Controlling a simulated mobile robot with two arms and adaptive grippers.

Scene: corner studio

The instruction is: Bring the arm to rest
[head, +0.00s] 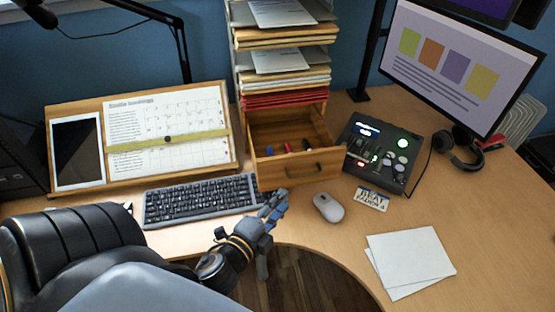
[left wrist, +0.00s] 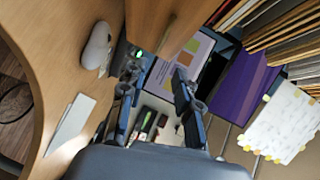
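My left arm comes in from the left of the head view, and its left gripper (head: 272,206) is over the desk's front edge, between the keyboard (head: 200,200) and the mouse (head: 328,207). In the left wrist view the two fingers of the left gripper (left wrist: 158,88) stand apart with nothing between their tips, so it is open and empty. The wooden drawer (head: 297,166) just beyond it is pulled out, with a few pens or similar small items inside. My right gripper is in neither view.
A tilted board (head: 88,107) with a tablet and calendar stands at left. A paper-tray stack (head: 283,85) rises above the drawer. A control box (head: 382,155), monitor (head: 458,66), headphones (head: 458,150) and white sheets (head: 410,262) lie to the right.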

